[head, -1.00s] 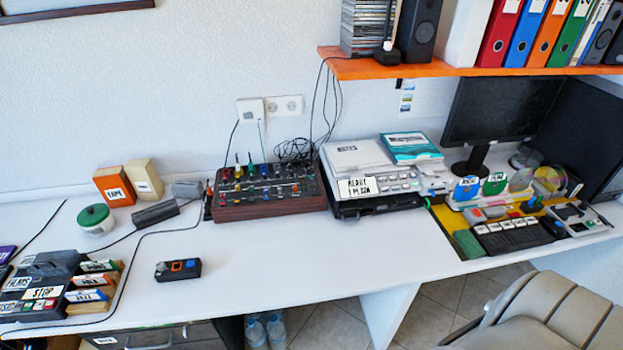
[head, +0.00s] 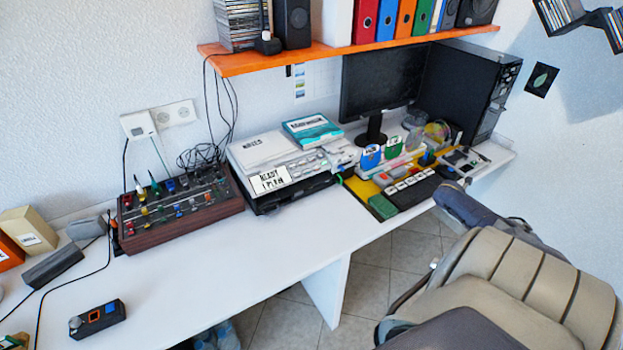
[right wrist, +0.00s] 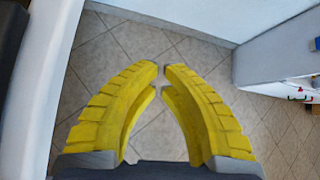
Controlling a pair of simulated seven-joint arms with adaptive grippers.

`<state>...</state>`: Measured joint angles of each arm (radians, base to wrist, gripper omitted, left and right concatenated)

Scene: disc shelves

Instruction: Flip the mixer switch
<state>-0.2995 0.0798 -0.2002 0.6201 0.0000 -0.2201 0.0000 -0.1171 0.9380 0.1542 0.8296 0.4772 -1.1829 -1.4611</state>
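The mixer (head: 180,212) is a dark panel in a brown wooden case with several coloured knobs and sliders. It stands at the back of the white desk, left of centre in the head view. Which control is the switch is too small to tell. My right gripper (right wrist: 161,72) shows in the right wrist view with yellow ribbed fingers. Its tips are apart with a narrow gap, and it holds nothing. Floor tiles show beyond it, so it is away from the mixer. My left gripper is not in view.
A small black button box (head: 97,319) lies on the desk at front left. A machine with a paper label (head: 270,181) stands right of the mixer. An orange shelf (head: 320,57) hangs above. A beige chair (head: 510,275) is at right. The white desk (head: 215,262) before the mixer is clear.

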